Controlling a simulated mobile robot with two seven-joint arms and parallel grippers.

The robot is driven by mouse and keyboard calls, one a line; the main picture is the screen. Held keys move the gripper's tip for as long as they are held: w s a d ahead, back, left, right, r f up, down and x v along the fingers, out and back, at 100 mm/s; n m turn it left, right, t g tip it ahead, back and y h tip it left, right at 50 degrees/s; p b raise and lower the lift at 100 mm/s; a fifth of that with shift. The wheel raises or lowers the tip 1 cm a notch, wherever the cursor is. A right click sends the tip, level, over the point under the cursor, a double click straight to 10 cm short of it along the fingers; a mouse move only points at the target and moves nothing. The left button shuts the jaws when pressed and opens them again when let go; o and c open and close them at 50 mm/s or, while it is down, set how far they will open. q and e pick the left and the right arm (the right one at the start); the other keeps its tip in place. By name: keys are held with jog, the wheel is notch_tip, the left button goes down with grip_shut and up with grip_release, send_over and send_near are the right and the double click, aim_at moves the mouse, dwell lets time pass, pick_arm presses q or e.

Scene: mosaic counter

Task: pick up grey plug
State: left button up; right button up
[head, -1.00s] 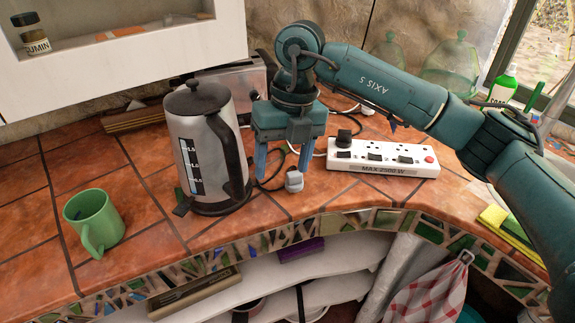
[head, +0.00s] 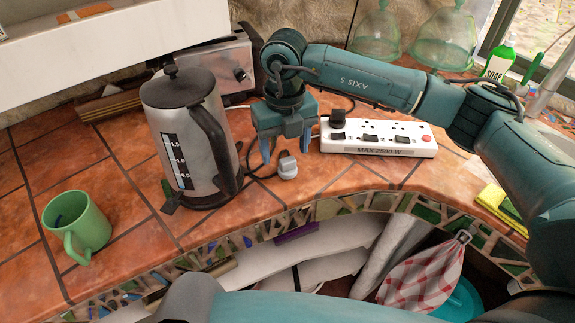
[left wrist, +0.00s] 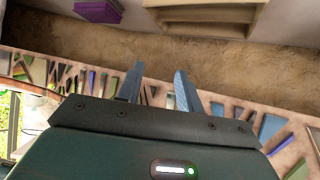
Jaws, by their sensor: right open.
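The grey plug (head: 287,166) lies on the orange tiles near the counter's front edge, with a dark cord leading back from it. My right gripper (head: 285,148) points down just behind the plug, open, with its blue fingers spread. The plug is in front of the fingers in the head view, and I cannot tell whether they touch it. My left gripper (left wrist: 158,88) shows only in the left wrist view. Its fingers are apart with nothing between them, near the mosaic edge and the shelf space.
A steel kettle (head: 184,137) stands close left of the right gripper. A white power strip (head: 377,138) with a black plug (head: 337,118) lies to the right. A toaster (head: 222,62) is behind, a green mug (head: 77,224) at the left. Tiles right of the plug are clear.

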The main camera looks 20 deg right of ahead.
aim_at(288, 159)
jog(key=f, duration=0.2)
jog(key=f+p, duration=0.1)
jog(key=shift+d+f, duration=0.35)
jog(key=shift+f, duration=0.3)
pick_arm(q)
jog(key=shift+a, duration=0.25)
pick_arm(e)
jog(key=shift+c, duration=0.3)
jog(key=shift+w, duration=0.1)
jog(key=c, duration=1)
pick_arm(q)
jog(key=shift+w+r, duration=0.1)
jog(key=shift+r, duration=0.05)
pick_arm(e)
jog(key=shift+o, duration=0.2)
jog(key=shift+r, duration=0.1)
